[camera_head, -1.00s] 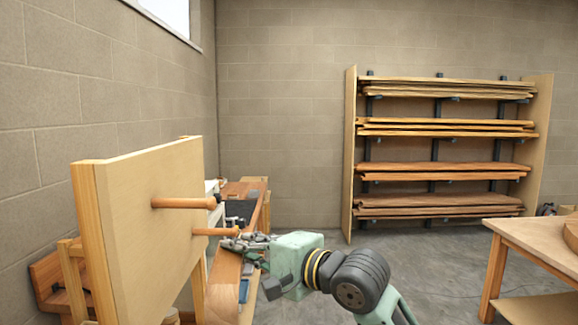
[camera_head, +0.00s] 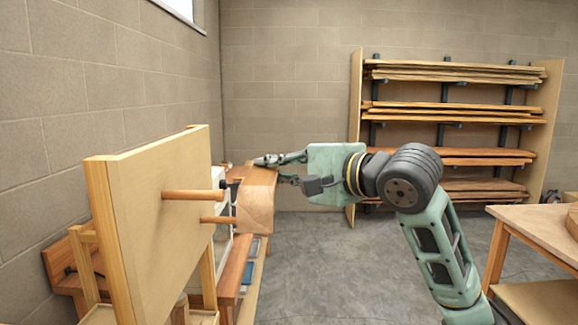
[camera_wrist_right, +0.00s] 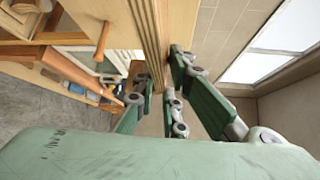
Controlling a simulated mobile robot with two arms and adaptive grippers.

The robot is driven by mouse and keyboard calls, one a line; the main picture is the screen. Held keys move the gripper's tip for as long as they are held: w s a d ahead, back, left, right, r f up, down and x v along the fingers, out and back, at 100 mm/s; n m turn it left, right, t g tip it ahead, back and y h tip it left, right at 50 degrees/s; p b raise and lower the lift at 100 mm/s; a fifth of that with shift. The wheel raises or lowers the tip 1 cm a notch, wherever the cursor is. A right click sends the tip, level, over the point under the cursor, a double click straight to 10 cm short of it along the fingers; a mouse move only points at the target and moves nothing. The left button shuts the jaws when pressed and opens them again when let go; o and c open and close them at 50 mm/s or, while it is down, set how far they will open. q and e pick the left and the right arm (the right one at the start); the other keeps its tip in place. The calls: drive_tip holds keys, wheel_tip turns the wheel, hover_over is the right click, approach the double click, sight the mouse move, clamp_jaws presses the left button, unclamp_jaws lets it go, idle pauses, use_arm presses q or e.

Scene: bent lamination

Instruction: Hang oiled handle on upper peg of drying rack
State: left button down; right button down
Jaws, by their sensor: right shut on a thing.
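The drying rack is an upright pale board (camera_head: 160,240) at the left in the head view. Its upper peg (camera_head: 193,196) and lower peg (camera_head: 217,220) point right. My right gripper (camera_head: 268,161) is shut on the handle (camera_head: 256,203), a broad, curved reddish-tan piece of wood hanging below the fingers. The handle is right of the upper peg's tip, with a gap. It looks close to the lower peg's end; I cannot tell whether they touch. In the right wrist view, my fingers (camera_wrist_right: 175,98) show near the board's edge, and the grip itself is unclear. My left gripper is out of view.
A workbench (camera_head: 232,262) stands behind and below the handle. A lumber rack (camera_head: 357,130) with stacked boards is against the back wall. A wooden table (camera_head: 530,232) stands at the right. Open concrete floor (camera_head: 350,270) lies between.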

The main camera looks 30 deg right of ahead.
drive_tip(key=shift+w+a, duration=0.75)
drive_tip(key=shift+a, duration=0.25)
drive_tip(key=w+a+f+p, duration=0.1)
drive_tip(key=w+a, duration=0.4)
drive_tip(key=a, duration=0.2)
drive_tip(key=shift+a+f+p, duration=0.25)
drive_tip(key=shift+f+p, duration=0.05)
drive_tip(key=shift+f, duration=0.05)
idle(0.5)
idle(0.5)
drive_tip(key=c, duration=1.7)
unclamp_jaws()
drive_tip(key=shift+s, duration=0.1)
